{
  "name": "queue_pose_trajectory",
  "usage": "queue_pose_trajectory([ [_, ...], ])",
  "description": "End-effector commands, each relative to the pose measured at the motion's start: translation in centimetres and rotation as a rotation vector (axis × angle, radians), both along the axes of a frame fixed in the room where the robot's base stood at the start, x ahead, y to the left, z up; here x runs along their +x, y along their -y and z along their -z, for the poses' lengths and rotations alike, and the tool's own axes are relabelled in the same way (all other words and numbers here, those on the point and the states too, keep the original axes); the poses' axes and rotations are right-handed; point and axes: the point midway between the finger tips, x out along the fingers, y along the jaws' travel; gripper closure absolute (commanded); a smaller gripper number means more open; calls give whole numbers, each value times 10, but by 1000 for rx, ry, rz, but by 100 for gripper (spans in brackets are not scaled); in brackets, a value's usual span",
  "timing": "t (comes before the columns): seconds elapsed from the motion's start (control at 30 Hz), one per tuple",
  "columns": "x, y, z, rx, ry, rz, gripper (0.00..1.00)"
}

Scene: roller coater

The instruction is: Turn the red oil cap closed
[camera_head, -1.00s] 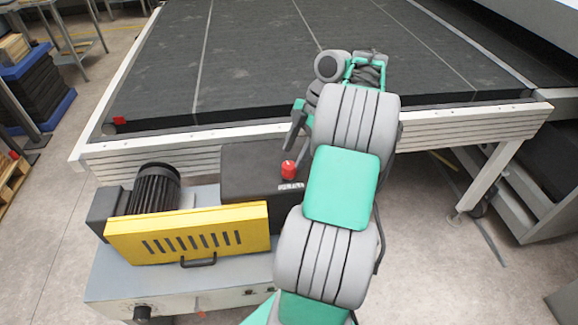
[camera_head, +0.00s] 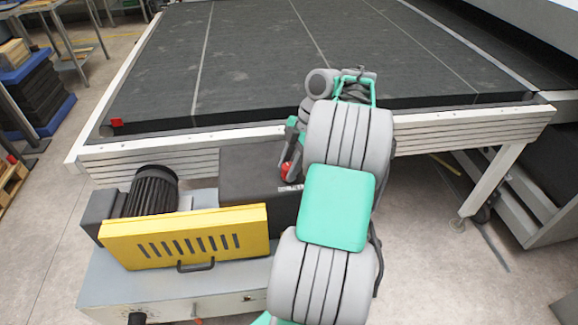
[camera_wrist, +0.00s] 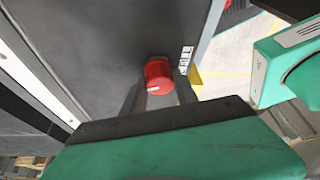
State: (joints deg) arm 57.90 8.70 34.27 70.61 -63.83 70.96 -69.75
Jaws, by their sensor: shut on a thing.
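The red oil cap (camera_head: 285,170) sits on top of the dark grey gearbox block (camera_head: 240,172), near its right end. My gripper (camera_head: 288,156) reaches down over the cap from behind the arm, its fingers on the cap. In the wrist view the cap (camera_wrist: 158,76) is round and ribbed with a pale mark on its face, and the gripper fingers (camera_wrist: 152,98) show as dark bars beside it. The gripper is shut on the cap. Part of the cap is hidden by the fingers in the head view.
A yellow slotted guard (camera_head: 186,236) with a handle and a black motor (camera_head: 152,190) stand left of the gearbox. The wide dark conveyor bed (camera_head: 280,60) with its pale frame edge (camera_head: 150,155) lies just behind. A small white label (camera_wrist: 186,60) is beside the cap.

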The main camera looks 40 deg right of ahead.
Motion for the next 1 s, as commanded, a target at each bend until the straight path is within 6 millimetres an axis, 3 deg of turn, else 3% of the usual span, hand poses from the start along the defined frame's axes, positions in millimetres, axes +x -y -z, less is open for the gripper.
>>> queue_pose_trajectory([
  [0.27, 0, 0, 0, 0, 0, 0, 100],
  [0.67, 0, 0, 1, 0, 1, 42, 100],
  [1.0, 0, 0, 2, -1, 2, 258, 100],
])
